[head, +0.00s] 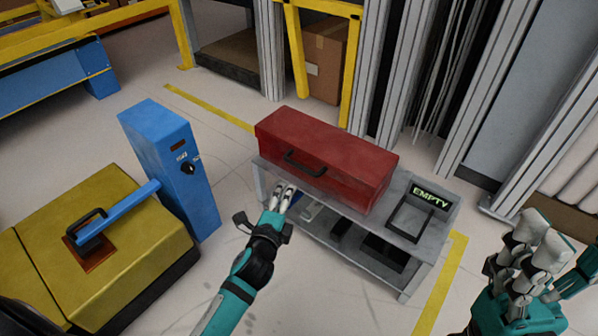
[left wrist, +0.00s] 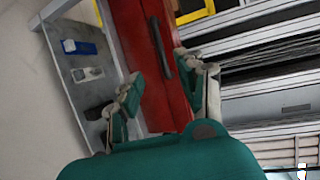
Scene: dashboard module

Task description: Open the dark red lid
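The dark red lid (head: 330,148) is the top of a red toolbox that stands on a grey bench; it looks closed. A black handle (head: 304,164) is on the toolbox's near long side. In the left wrist view, the red surface (left wrist: 133,30) and the dark handle (left wrist: 160,47) lie beyond my fingers. My left gripper (head: 284,190) is in front of the toolbox, below and left of the handle. Its two fingers stand apart in the left wrist view (left wrist: 170,80), with nothing between them. My right gripper (head: 538,236) is at the lower right, away from the toolbox, empty, its fingertips apart.
The bench (head: 425,247) has a lower shelf with small items and a black frame beside an "EMPTY" sign (head: 431,196) on top. A blue post (head: 170,165) and a yellow box (head: 140,250) with a blue bar stand at left. Floor between is clear.

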